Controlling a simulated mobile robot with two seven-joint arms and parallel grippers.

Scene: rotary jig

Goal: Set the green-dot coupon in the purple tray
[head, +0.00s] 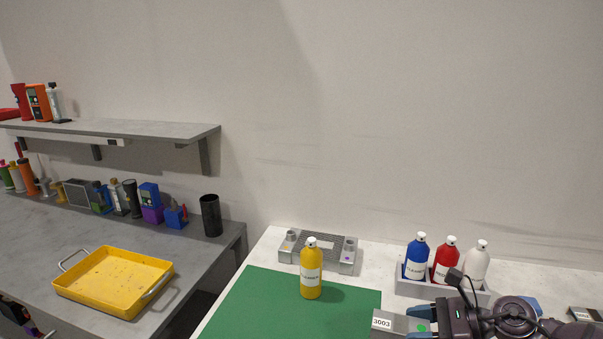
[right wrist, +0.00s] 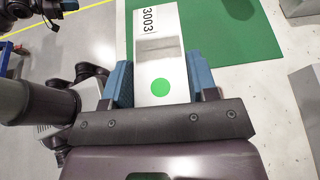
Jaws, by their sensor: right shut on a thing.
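The green-dot coupon (head: 390,323) is a light grey block with a "3003" label and a green dot. In the right wrist view the coupon (right wrist: 160,45) lies between the blue fingers of my right gripper (right wrist: 161,84), which is shut on it near the dot end. The labelled end points away from the gripper. In the head view my right gripper (head: 432,321) is at the bottom right, just right of the green mat. What seems to be my left gripper (right wrist: 52,10) shows partly at the top left of the wrist view; its jaws are unclear. I see no purple tray.
A green mat (head: 250,318) lies on the white table, with a yellow bottle (head: 311,277) on it. Behind are a grey fixture (head: 318,252) and a caddy (head: 408,288) with blue, red and white bottles. A yellow tray (head: 112,278) sits on the left grey counter.

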